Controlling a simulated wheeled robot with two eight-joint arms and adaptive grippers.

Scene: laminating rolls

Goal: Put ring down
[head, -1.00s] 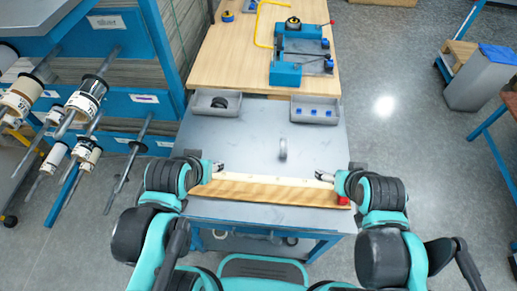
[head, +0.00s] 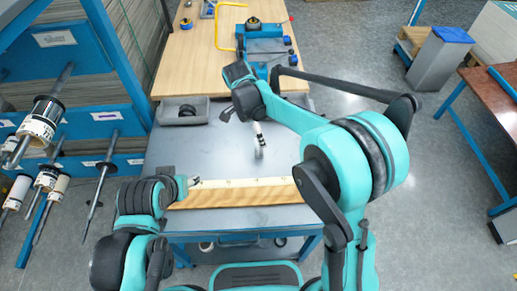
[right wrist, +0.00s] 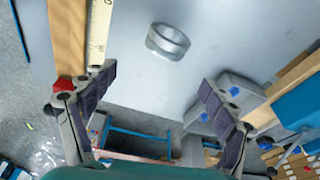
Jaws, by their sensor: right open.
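A grey metal ring (head: 259,153) sits on the grey table top (head: 215,150), in the middle, behind the wooden strip. It also shows in the right wrist view (right wrist: 168,41), apart from both fingers. My right gripper (head: 258,134) is by the ring in the head view, reaching in from the right. In the right wrist view my right gripper (right wrist: 158,78) is open and empty, its fingers spread wide. My left gripper (head: 195,183) is low at the left end of the strip; its jaws are too small to read.
A wooden strip with a pale scale (head: 240,191) lies along the front edge. A grey bin (head: 184,111) stands at the back left; a bin with blue pieces (right wrist: 228,95) shows in the wrist view. A blue device (head: 262,48) stands on the wooden bench beyond.

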